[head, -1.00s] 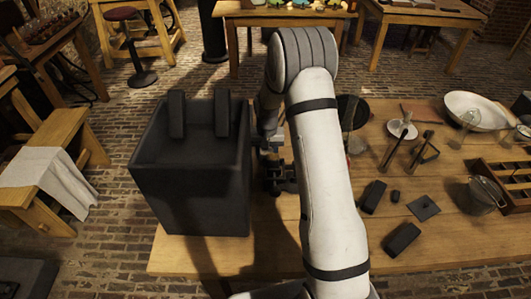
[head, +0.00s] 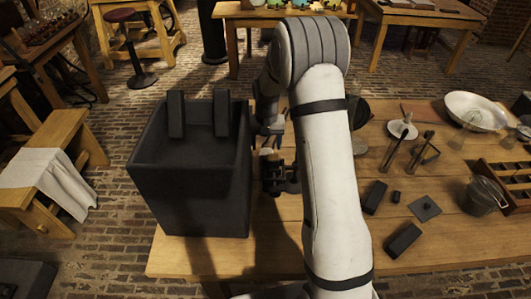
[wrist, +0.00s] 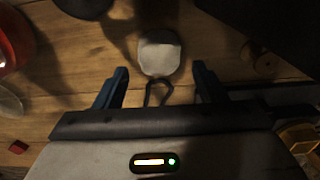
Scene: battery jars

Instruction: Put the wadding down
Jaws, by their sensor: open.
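A pale, rounded pad, which looks like the wadding (wrist: 160,53), lies in the wrist view just beyond and between my fingertips. It seems to rest on the wooden table (head: 190,258), apart from both fingers. A dark loop (wrist: 158,92) shows just below it, between the fingers; I cannot tell what it belongs to. My gripper (wrist: 160,76) is open, with a blue finger on each side and nothing clamped. In the head view my gripper (head: 283,179) is low over the table, right of the large dark box. The pad cannot be made out there.
The large dark open box (head: 188,195) stands close left of my gripper. To the right lie dark blocks (head: 404,240), a small plate (head: 425,208), a glass vessel (head: 486,196), a wooden rack (head: 511,182) and a white bowl (head: 475,110). A red vessel (wrist: 14,38) is at the wrist view's left.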

